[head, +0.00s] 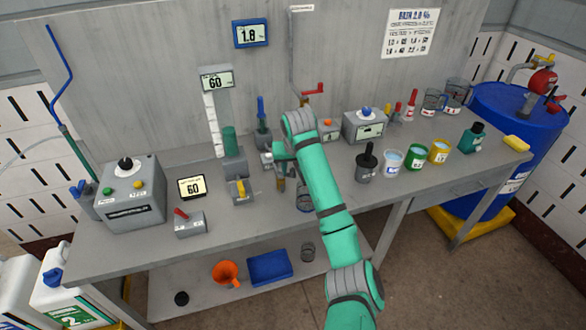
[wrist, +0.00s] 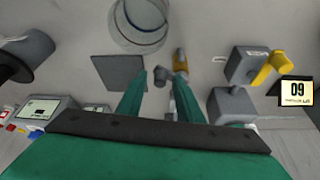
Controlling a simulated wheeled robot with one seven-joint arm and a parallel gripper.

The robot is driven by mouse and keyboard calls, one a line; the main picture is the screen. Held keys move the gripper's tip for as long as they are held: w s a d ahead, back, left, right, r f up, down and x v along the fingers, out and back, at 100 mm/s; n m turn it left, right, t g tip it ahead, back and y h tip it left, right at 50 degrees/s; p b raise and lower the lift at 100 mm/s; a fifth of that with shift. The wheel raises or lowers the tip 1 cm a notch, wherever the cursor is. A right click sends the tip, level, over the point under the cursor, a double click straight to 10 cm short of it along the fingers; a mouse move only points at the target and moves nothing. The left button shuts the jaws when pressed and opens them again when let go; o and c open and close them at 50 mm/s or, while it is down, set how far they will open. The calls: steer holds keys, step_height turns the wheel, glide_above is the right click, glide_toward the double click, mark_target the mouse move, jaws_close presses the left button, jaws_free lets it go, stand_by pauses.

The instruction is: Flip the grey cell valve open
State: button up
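My gripper (wrist: 161,76) shows in the wrist view with its two teal fingers apart. A small grey knob (wrist: 160,76) shows between the fingertips, with a brass-coloured spout (wrist: 180,60) beside it; neither is clearly touched. In the head view my gripper (head: 275,161) is above the bench, behind my arm, near the brass spout (head: 281,184). A grey block with a yellow lever (head: 240,190) stands just left of it; this block (wrist: 244,66) also shows in the wrist view. No readable label marks the cell valve, so I cannot tell which fitting it is.
A clear beaker (wrist: 140,22) stands close to the fingers. A blue-topped fitting (head: 262,125) and a measuring column (head: 213,125) stand behind. A grey block with a red lever (head: 190,224) and a display reading 60 (head: 192,187) are to the left.

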jaws_close()
steer(key=shift+w+d+n+y, duration=0.1)
steer(key=shift+w+n+y, duration=0.15)
steer(key=shift+n, duration=0.4)
steer(key=shift+w+d+n+y, duration=0.1)
steer(key=shift+w+n+y, duration=0.15)
steer(key=shift+n, duration=0.4)
steer(key=shift+w+n+g+y, duration=0.25)
steer(key=shift+w+n+y, duration=0.15)
steer(key=shift+n, duration=0.6)
steer(key=shift+w+n+g+y, duration=0.3)
steer(key=shift+w+n, duration=0.15)
steer(key=shift+n, duration=0.55)
steer(key=shift+d+r, duration=0.1)
